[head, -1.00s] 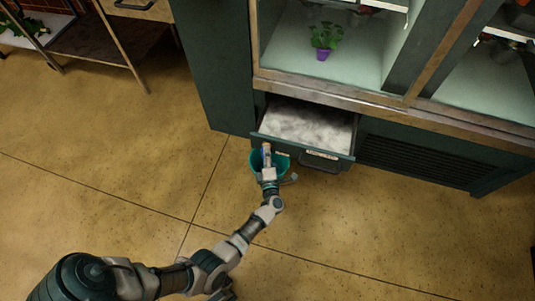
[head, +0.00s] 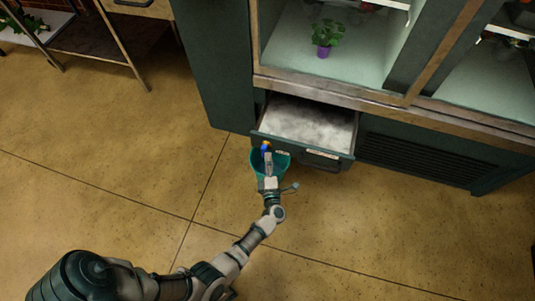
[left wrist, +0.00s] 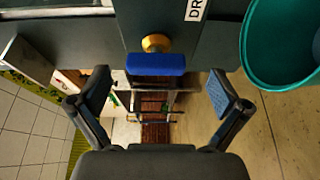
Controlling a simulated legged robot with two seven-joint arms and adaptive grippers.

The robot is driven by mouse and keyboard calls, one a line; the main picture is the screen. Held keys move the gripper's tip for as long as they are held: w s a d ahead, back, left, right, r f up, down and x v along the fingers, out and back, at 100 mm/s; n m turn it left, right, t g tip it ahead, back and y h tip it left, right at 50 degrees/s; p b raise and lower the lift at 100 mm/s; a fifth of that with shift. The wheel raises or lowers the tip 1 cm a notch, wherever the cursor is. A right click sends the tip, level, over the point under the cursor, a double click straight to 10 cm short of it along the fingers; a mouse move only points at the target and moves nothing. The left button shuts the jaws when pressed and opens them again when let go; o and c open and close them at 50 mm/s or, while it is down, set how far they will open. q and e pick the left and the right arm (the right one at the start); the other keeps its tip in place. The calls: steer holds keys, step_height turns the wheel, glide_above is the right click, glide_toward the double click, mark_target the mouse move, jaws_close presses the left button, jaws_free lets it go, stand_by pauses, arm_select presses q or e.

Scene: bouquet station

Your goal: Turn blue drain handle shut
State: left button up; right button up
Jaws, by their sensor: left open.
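The blue drain handle (left wrist: 156,64) sits on a brass stem (left wrist: 156,42) on the dark front under the drawer. In the left wrist view its bar lies crosswise, left to right. It shows small in the head view (head: 264,149), just past my left fingertips. My left gripper (left wrist: 160,92) is open, one finger to each side of the handle's line, with visible gaps and no contact seen. In the head view, the left gripper (head: 268,163) points at the handle from the front. My right gripper is not in view.
A teal bucket (left wrist: 285,77) stands at right in the wrist view, and under the drawer in the head view. A white label (left wrist: 195,9) is near the stem. The open drawer (head: 345,137) holds white, ice-like material. The floor (head: 110,150) to the left is clear.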

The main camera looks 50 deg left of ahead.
arm_select(q)
steer(key=v, duration=0.8)
steer(key=shift+d+f, duration=0.1)
